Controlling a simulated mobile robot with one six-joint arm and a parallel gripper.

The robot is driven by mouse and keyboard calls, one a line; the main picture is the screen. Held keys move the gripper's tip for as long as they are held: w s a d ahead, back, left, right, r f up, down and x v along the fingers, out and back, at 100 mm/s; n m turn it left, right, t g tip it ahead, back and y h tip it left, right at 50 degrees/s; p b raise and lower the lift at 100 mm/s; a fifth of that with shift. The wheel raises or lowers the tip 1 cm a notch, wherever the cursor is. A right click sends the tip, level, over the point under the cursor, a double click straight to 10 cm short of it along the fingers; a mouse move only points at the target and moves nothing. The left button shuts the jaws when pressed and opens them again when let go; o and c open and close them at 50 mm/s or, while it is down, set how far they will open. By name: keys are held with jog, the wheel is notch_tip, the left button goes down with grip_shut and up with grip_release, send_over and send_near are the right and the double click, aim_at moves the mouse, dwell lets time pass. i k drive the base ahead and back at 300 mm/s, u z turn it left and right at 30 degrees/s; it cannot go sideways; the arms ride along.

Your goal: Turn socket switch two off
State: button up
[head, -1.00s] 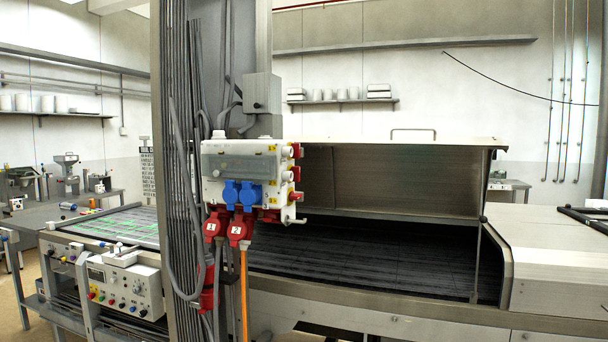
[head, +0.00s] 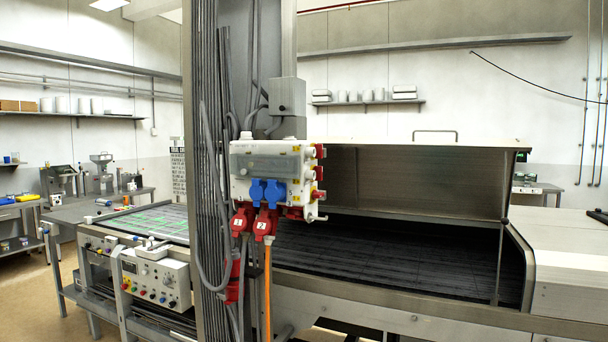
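A white socket box (head: 272,180) is mounted on the grey column in the middle of the head view. It has two blue sockets (head: 267,192) on its front. Below them hang two red plugs or sockets, marked 1 (head: 242,220) and 2 (head: 265,224). Several red fittings (head: 318,172) line the box's right side. The switch positions are too small to tell. An orange cable (head: 268,290) hangs below the red piece marked 2. My gripper is not in view.
A conveyor dryer with a raised metal hood (head: 430,185) stands right of the column. A control panel (head: 155,277) and a workbench (head: 130,215) are at the left. Grey cables (head: 210,210) run down the column. Floor shows at the lower left.

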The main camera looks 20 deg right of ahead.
aim_at(318, 170)
jog(key=u, duration=4.85)
jog(key=i, duration=0.1)
jog(key=z, duration=3.9)
jog(key=i, duration=0.35)
jog(key=z, duration=0.75)
jog(key=i, duration=0.4)
jog(key=u, duration=0.2)
